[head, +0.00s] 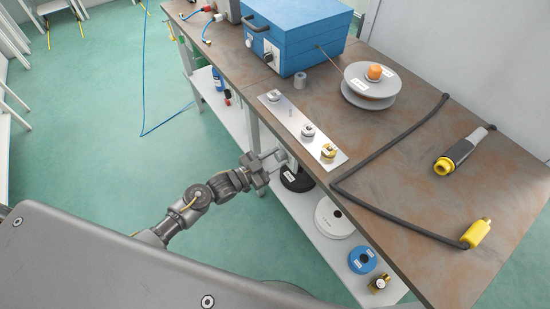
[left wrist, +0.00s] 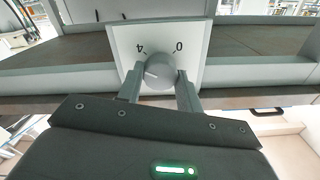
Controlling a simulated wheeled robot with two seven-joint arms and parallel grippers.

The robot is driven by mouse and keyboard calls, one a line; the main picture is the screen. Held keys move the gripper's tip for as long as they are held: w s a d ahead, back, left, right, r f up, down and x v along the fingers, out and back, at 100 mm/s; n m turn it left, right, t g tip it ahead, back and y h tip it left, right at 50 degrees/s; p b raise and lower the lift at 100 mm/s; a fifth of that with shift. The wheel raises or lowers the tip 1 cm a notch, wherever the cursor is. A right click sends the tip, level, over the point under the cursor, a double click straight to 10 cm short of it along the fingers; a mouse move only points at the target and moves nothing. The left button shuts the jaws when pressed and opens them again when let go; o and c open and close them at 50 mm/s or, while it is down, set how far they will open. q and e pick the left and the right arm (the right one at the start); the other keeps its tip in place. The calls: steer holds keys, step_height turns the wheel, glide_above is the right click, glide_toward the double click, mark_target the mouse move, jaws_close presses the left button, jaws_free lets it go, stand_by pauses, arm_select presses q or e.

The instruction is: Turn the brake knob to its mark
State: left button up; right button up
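The brake knob (left wrist: 159,74) is a round grey knob on a white plate (left wrist: 190,42) marked 4 and 0, which appear upside down in the left wrist view. A short pale line shows on the left part of its face; exactly where it points is hard to tell. My left gripper (left wrist: 160,80) has one finger on each side of the knob, and both fingertips appear to touch it. In the head view my left gripper (head: 279,159) is at the table's front edge, where the knob is hidden. My right gripper is out of view.
Discs lie on the lower shelf (head: 315,245). Open green floor (head: 110,130) lies left.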

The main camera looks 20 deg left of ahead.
arm_select(q)
steer(key=shift+c, duration=0.9)
